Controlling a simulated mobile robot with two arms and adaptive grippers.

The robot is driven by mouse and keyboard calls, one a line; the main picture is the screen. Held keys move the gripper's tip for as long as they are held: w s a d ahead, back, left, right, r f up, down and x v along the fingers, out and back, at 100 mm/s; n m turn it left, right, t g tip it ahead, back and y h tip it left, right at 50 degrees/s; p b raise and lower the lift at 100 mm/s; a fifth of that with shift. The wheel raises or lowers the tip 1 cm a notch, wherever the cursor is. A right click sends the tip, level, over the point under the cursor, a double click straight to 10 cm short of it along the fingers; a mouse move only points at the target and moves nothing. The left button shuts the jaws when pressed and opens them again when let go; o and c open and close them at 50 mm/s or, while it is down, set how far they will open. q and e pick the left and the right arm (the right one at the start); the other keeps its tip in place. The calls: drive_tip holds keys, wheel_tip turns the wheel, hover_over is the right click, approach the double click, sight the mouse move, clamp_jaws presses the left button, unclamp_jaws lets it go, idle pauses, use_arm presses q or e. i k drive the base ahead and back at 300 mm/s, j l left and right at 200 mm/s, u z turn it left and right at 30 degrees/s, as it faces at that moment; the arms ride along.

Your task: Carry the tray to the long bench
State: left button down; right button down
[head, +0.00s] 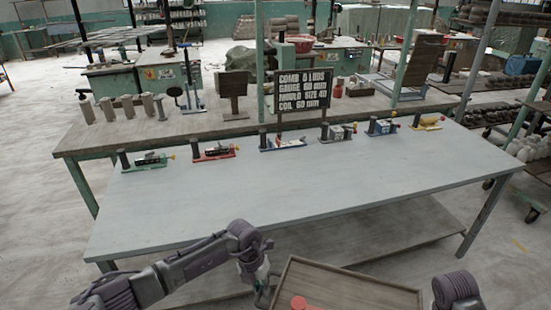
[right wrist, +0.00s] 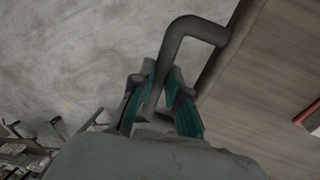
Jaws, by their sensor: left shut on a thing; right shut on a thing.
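The brown wooden tray (head: 355,290) is low at the bottom of the head view, in front of the long bench (head: 300,187), apart from its top in the picture. A red round-ended thing (head: 300,302) lies in the tray. My left gripper (head: 263,293) is shut at the tray's left side; its fingertips are hard to make out. My right gripper (right wrist: 158,100) is shut on the tray's dark bent handle (right wrist: 192,27) in the right wrist view. The tray (right wrist: 262,75) also fills the right of that view. In the head view the right fingers are hidden.
Along the bench's back edge stand several small coloured fixtures, including a red one (head: 213,153) and a yellow one (head: 428,122). A black lettered sign (head: 304,90) stands behind them. The bench's front half is clear. A lower shelf (head: 400,228) runs underneath.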

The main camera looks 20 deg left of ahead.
sight(212, 197)
drive_tip(key=u, duration=1.15)
drive_tip(key=i, duration=1.5)
